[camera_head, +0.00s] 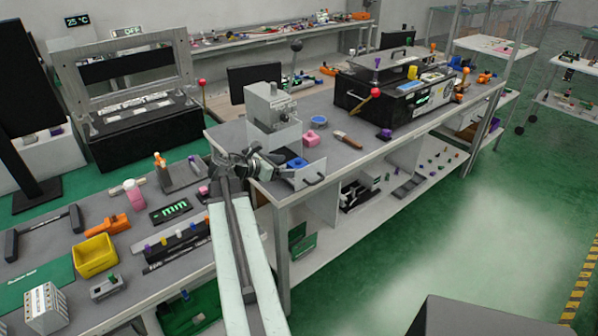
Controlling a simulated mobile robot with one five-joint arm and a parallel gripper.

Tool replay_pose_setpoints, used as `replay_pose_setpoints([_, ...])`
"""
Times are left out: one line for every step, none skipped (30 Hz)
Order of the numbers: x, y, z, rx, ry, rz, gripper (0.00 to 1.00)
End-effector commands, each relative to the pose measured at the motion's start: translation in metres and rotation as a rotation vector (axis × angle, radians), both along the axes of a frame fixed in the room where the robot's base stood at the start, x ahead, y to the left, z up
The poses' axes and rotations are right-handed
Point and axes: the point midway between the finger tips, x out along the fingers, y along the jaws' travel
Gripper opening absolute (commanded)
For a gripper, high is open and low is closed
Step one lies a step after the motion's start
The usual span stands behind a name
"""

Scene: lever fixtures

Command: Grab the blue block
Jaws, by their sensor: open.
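My gripper (262,161) is at the near left corner of the bench, just left of the blue block and in front of the machine. It is open, and I see nothing held in it. The gap between its fingers and the block is too small to judge.
A pink block (310,138), a blue ring-shaped piece (319,121) and a brown-handled tool (347,139) lie on the bench (370,158) to the right. A black machine with a red-knobbed lever (372,94) stands farther right. A yellow bin (95,257) is on the left table.

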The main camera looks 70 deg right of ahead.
Motion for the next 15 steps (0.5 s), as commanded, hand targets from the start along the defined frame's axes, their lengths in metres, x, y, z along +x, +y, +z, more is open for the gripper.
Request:
replay_pose_setpoints([-0.001, -0.002, -0.002, 0.0, -0.001, 0.0, 0.8])
replay_pose_setpoints([-0.002, -0.003, -0.002, 0.0, -0.001, 0.0, 0.8])
replay_pose_setpoints([-0.002, -0.003, -0.001, -0.001, -0.001, 0.001, 0.8])
replay_pose_setpoints([-0.002, -0.003, -0.001, -0.001, -0.001, 0.001, 0.8])
replay_pose_setpoints([-0.002, -0.004, -0.001, -0.001, -0.001, 0.001, 0.8])
replay_pose_setpoints([-0.003, -0.006, -0.002, 0.0, -0.001, 0.0, 0.8])
replay_pose_setpoints([-0.004, -0.008, -0.003, 0.0, -0.001, 0.0, 0.8])
replay_pose_setpoints([-0.005, -0.011, -0.005, 0.0, -0.002, -0.002, 0.8])
replay_pose_setpoints([-0.008, -0.016, -0.007, 0.0, -0.001, -0.003, 0.8])
replay_pose_setpoints([-0.01, -0.021, -0.008, 0.0, -0.002, -0.003, 0.8])
replay_pose_setpoints([-0.013, -0.026, -0.01, 0.0, -0.002, -0.003, 0.8])
replay_pose_setpoints([-0.016, -0.032, -0.012, 0.0, -0.002, -0.003, 0.8])
replay_pose_setpoints([-0.019, -0.036, -0.016, 0.0, -0.002, -0.003, 0.8])
replay_pose_setpoints([-0.022, -0.04, -0.018, 0.0, -0.002, -0.004, 0.8])
replay_pose_setpoints([-0.024, -0.044, -0.019, 0.0, -0.001, -0.003, 0.8])
